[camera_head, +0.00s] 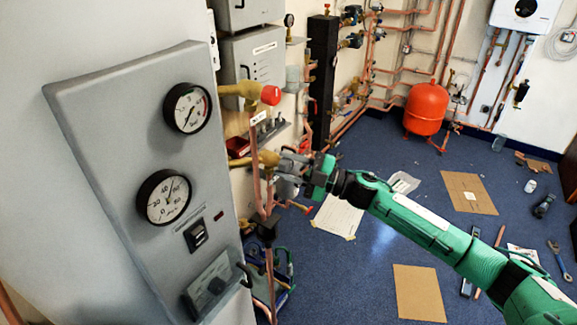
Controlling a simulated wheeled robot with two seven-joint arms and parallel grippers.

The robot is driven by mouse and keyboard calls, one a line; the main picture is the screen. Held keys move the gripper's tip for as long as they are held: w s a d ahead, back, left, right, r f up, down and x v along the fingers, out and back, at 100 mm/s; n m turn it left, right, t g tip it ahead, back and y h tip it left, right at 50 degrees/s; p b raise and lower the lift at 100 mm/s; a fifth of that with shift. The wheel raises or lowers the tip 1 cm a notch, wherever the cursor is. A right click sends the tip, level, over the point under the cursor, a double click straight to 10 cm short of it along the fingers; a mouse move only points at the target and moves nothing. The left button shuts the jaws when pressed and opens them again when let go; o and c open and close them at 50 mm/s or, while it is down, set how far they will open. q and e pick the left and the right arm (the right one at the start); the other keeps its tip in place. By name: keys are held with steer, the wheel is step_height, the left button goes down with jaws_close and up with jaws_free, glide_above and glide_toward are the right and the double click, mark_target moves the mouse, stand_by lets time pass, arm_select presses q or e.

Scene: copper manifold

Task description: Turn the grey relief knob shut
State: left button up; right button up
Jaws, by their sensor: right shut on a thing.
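The lower brass relief valve (262,158) sticks out to the right from behind the grey gauge panel, on a vertical copper pipe. My right gripper (289,166) reaches in from the right and is shut at the outer end of this valve, on the grey relief knob. The knob is mostly hidden by the grey fingers, so its turn angle cannot be told. A similar brass valve with a red cap (271,95) sits above it. My left gripper is out of view.
The grey panel (130,130) with two round gauges fills the left. A red tank (427,107) stands at the back. Cardboard sheets and tools lie on the blue floor (380,260).

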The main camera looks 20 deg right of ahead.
stand_by(0.5)
steer(key=o, duration=1)
steer(key=b+v, duration=0.2)
steer(key=v, duration=0.4)
steer(key=shift+s+d+f, duration=0.1)
steer(key=shift+f, duration=0.15)
steer(key=b, duration=0.3)
glide_toward(291, 169)
steer(key=r+v, duration=0.1)
steer(key=v, duration=0.2)
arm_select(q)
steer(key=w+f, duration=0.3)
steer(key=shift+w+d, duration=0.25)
arm_select(e)
steer(key=shift+d, duration=0.15)
